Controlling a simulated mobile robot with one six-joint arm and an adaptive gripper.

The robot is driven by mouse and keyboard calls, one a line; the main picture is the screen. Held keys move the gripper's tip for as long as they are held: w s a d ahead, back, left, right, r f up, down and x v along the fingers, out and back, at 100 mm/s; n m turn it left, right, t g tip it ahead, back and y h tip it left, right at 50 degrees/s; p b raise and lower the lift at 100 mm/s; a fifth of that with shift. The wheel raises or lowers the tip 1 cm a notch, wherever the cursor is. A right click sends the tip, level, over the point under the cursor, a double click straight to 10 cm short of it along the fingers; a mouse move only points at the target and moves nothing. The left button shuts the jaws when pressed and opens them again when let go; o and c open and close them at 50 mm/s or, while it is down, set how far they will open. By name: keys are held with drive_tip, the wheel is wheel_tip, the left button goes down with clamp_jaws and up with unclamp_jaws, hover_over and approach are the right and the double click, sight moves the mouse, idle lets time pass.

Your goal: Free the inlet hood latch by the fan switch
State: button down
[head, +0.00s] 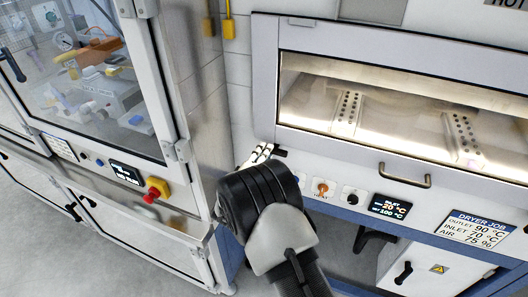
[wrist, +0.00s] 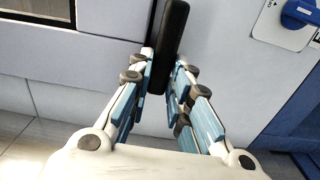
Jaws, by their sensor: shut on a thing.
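In the wrist view my gripper (wrist: 164,82) is shut on a black bar-shaped latch (wrist: 170,32), with one finger on each side of it. The latch stands out in front of the pale panel, and its lower end is between the fingertips. In the head view my gripper (head: 262,153) is at the left end of the dryer front, just below the window frame, and the dark end of the latch (head: 280,153) shows beside the fingers. To the right on the panel are an orange switch (head: 320,188) and a black knob (head: 349,197). Their labels are too small to read.
A lit display (head: 391,207) and a bar handle (head: 405,178) are further right on the dryer. A glazed cabinet with a red emergency button (head: 153,194) stands close on the left. The wrist view shows a blue turn handle (wrist: 303,12) at upper right.

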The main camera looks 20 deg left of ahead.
idle(0.5)
drive_tip(key=c, duration=1.5)
unclamp_jaws()
drive_tip(key=s, duration=0.8)
drive_tip(key=s+a, duration=0.1)
drive_tip(key=s, duration=0.3)
